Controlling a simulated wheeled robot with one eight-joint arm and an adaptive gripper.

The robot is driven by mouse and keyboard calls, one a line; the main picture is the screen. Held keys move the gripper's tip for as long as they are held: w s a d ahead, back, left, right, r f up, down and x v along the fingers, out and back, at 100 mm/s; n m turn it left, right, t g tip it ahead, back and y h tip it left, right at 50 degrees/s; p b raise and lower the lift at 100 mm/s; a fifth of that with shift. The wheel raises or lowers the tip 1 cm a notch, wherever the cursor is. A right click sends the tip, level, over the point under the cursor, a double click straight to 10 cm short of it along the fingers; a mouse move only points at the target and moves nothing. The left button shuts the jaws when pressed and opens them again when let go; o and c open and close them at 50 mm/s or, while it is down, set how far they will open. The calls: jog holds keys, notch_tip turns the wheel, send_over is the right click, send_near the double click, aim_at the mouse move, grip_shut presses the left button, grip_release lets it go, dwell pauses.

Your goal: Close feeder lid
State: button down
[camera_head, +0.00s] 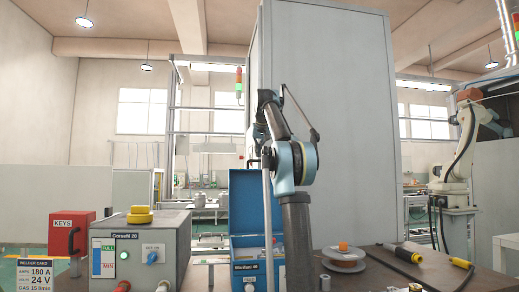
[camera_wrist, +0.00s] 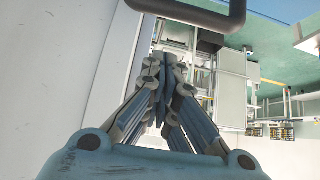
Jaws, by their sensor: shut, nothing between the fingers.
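The feeder is a blue box (camera_head: 244,268) left of centre in the head view, behind my arm. Its blue lid (camera_head: 242,196) stands upright, open, at the back of the box. A thin grey upright rod and my arm cover its right side. In the wrist view my gripper (camera_wrist: 164,62) has its fingers drawn together, with nothing between them. A dark bar-like handle (camera_wrist: 195,14) crosses the top of that view, beyond the fingertips; I cannot tell whether it belongs to the lid. In the head view the gripper is not clearly visible behind my arm.
A grey welder unit (camera_head: 140,250) with a yellow item on top stands left of the feeder. A red KEYS box (camera_head: 72,233) is further left. A wire spool (camera_head: 344,259) and yellow-and-black tools (camera_head: 403,254) lie on the brown table at right. A tall grey cabinet (camera_head: 345,120) rises behind.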

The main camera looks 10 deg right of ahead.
jog(key=shift+s+f, duration=0.45)
jog(key=shift+f, duration=0.25)
jog(key=shift+s+f, duration=0.45)
jog(key=shift+f, duration=0.2)
jog(key=shift+s, duration=0.15)
